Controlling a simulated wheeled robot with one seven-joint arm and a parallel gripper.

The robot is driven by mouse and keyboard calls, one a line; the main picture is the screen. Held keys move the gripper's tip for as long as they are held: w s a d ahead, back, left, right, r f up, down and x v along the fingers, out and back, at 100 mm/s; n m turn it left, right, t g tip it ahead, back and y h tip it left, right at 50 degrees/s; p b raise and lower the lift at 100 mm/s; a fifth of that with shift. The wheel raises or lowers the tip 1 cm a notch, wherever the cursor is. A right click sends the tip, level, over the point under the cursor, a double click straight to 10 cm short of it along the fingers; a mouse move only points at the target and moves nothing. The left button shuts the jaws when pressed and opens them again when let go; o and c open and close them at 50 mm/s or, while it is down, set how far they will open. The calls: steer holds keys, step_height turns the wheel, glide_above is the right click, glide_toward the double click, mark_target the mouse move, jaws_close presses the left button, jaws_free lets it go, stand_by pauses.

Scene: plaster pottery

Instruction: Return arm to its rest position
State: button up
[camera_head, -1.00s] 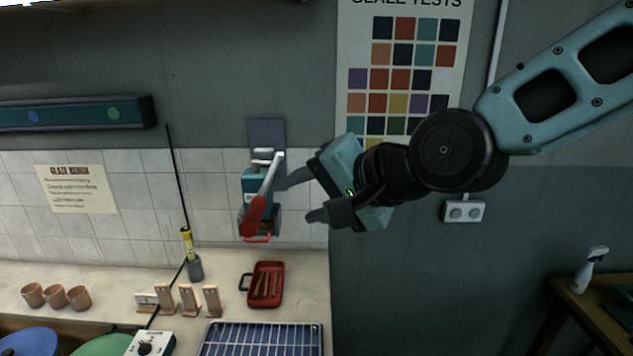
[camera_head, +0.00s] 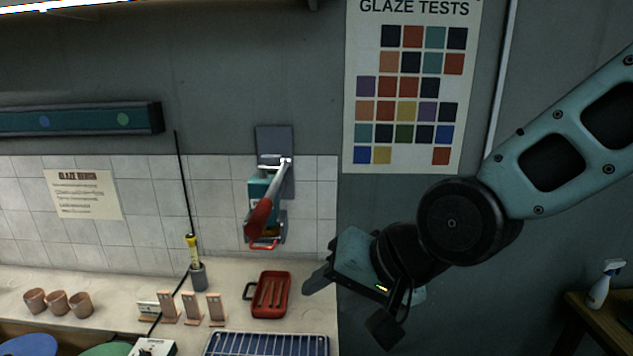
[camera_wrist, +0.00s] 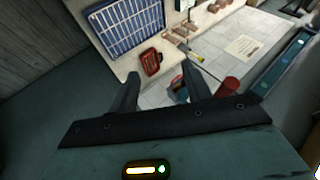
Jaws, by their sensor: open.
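My gripper (camera_head: 345,305) is in the lower middle of the head view, in front of the grey wall just right of the counter's end. Its fingers are spread apart with nothing between them. In the wrist view my gripper (camera_wrist: 160,90) shows both dark fingers apart, with the counter and tiles beyond. My teal arm comes in from the right edge of the head view.
A wall-mounted device with a red-handled lever (camera_head: 262,215) is left of my gripper. The counter (camera_head: 225,285) holds a red tray (camera_head: 271,295), a blue rack (camera_head: 265,345) and several small items. A spray bottle (camera_head: 604,285) stands on a table at right.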

steer(key=s+d+f+n+g+h+b, duration=0.4)
steer(key=s+d+f+n+h+b, duration=0.2)
steer(key=s+f, duration=0.8)
steer(key=d+f+n+b, duration=0.2)
steer(key=d+b, duration=0.2)
steer(key=d, duration=0.1)
steer(key=shift+d+f+n+g+b, duration=0.2)
steer(key=shift+f+n+g+b, duration=0.1)
steer(key=shift+g+b, duration=0.1)
